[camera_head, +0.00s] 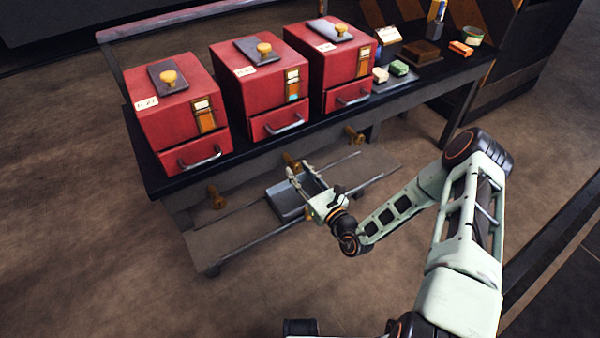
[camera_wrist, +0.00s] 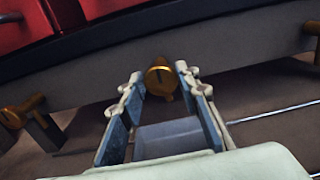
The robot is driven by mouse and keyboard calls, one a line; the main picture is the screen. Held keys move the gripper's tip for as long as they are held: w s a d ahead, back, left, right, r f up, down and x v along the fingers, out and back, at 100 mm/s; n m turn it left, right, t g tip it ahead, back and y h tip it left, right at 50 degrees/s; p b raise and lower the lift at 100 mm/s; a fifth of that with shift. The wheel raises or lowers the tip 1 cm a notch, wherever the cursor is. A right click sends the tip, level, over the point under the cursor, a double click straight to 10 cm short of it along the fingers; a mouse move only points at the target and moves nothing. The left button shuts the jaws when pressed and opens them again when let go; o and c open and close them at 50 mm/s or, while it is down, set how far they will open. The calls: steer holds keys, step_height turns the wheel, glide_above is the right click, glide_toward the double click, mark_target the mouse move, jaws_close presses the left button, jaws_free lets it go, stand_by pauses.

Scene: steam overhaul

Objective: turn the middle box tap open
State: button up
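The middle box (camera_head: 258,90) is red, with a drawer at its foot, and stands on the dark bench. Its brass tap (camera_head: 290,162) juts from the bench front below it. In the wrist view the tap (camera_wrist: 160,77) is a round brass face with a dark slot, and a short brass piece hangs below it. My gripper (camera_head: 301,172) is just in front of the tap. In the wrist view my gripper (camera_wrist: 158,80) is open, with one finger on each side of the tap. I cannot tell whether a fingertip touches it.
A grey metal tray (camera_head: 285,213) sits on the rail shelf below the tap. The left tap (camera_head: 215,198) and right tap (camera_head: 354,135) flank the middle one. Red boxes stand left (camera_head: 178,125) and right (camera_head: 330,75). The bench edge (camera_wrist: 130,45) runs just above the tap.

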steer(key=c, duration=0.4)
steer(key=shift+n+p, duration=0.3)
steer(key=shift+c, duration=0.2)
steer(key=n+p, duration=0.2)
steer(key=shift+s+r+n, duration=0.1)
steer(key=shift+n, duration=0.3)
steer(key=n+p, duration=0.2)
steer(key=n, duration=0.2)
steer(key=shift+a+n, duration=0.15)
steer(key=shift+n, duration=0.15)
steer(key=n+p, duration=0.1)
steer(key=n, duration=0.1)
steer(key=n+p, duration=0.1)
steer(key=n, duration=0.2)
steer(key=shift+s+f, duration=0.1)
steer(key=shift+f, duration=0.1)
steer(key=shift+f+n+p, duration=0.15)
steer(key=shift+n+p, duration=0.65)
steer(key=shift+n, duration=1.6)
